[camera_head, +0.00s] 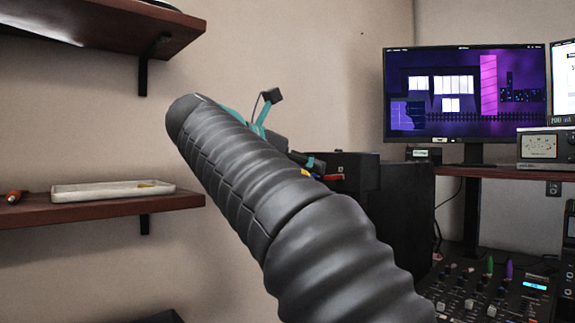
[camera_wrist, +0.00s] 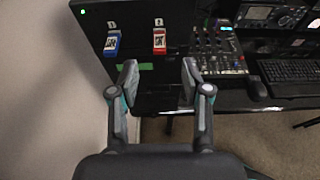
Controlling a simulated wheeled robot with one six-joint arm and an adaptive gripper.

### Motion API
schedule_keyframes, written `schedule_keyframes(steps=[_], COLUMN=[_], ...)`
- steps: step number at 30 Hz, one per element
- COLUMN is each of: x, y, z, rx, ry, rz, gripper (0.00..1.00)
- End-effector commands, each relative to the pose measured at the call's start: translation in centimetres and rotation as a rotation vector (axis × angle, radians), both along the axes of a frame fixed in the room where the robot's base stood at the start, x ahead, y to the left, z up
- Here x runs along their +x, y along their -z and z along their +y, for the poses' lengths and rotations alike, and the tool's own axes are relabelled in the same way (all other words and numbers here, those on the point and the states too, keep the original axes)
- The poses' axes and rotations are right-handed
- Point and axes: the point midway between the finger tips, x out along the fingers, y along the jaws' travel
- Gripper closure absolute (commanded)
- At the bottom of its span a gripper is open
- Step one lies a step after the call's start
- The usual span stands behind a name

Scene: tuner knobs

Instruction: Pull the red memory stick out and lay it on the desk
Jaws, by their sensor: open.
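The red memory stick (camera_wrist: 159,42) sits in the dark box (camera_wrist: 138,20), beside a blue memory stick (camera_wrist: 112,42) to its left in the wrist view. The red stick also shows as a small red piece (camera_head: 333,178) just past my arm in the head view. My gripper (camera_wrist: 158,78) is open and empty. Its two fingers stand apart below the red stick in the wrist picture, with no contact visible. In the head view my arm hides most of the gripper and part of the box (camera_head: 357,172).
A mixer (camera_wrist: 218,50), a keyboard (camera_wrist: 288,76) and a mouse (camera_wrist: 256,90) lie to the right. The black desk (camera_wrist: 235,102) has a bare strip along its front. A green patch (camera_wrist: 131,66) lies below the sticks. A shelf (camera_head: 100,209) with a tray is at the left.

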Motion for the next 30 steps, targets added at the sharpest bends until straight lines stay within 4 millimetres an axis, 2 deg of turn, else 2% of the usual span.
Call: schedule_keyframes(steps=[6,13,19,28,29,30], x=[2.1,3.9,4.7,4.8,4.8,4.8], y=[1.3,2.2,2.5,2.5,2.5,2.5], z=[-3.1,-5.5,-6.5,-6.6,-6.6,-6.6], rx=[0.001,0.0,0.001,0.002,0.002,0.002], ry=[0.004,0.003,0.001,-0.001,-0.001,-0.001], rz=[0.001,0.001,0.0,0.0,0.0,0.0], gripper=[0.52,0.52,0.52,0.52,0.55,0.65])
